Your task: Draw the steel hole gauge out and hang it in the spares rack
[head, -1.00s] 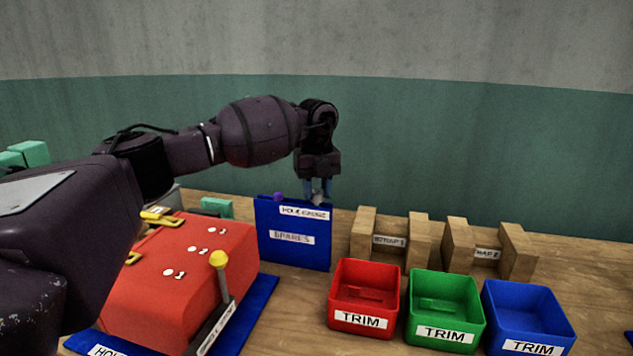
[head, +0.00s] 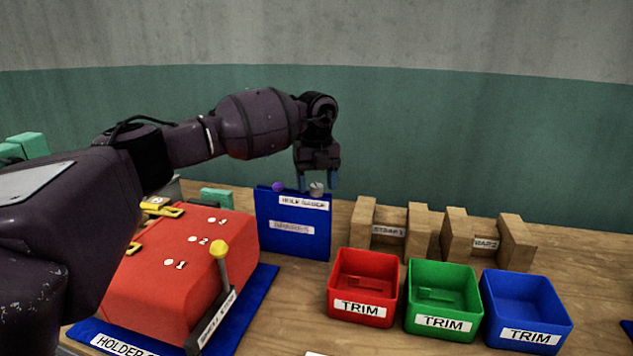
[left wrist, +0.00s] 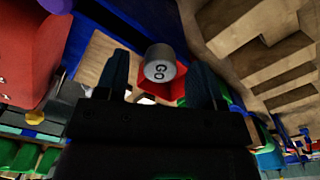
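The spares rack (head: 268,238) is an upright blue panel labelled SPARES, with a HOLE GAUGE label on its upper edge. The steel hole gauge (head: 316,189) stands at the rack's top right, its grey round end showing above the edge. In the left wrist view its end reads GO (left wrist: 159,65). The rack hides its lower part. My left gripper (head: 318,182) is open just above the rack, one finger on each side of the gauge's end, with gaps showing. It also shows open in the left wrist view (left wrist: 161,79). My right gripper is out of view.
A purple knob (head: 278,187) sits at the rack's top left. A red block (head: 175,270) with a yellow-knobbed lever (head: 219,249) stands to the left. Red (head: 334,298), green (head: 412,300) and blue (head: 490,310) TRIM bins and wooden stands (head: 362,225) are to the right.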

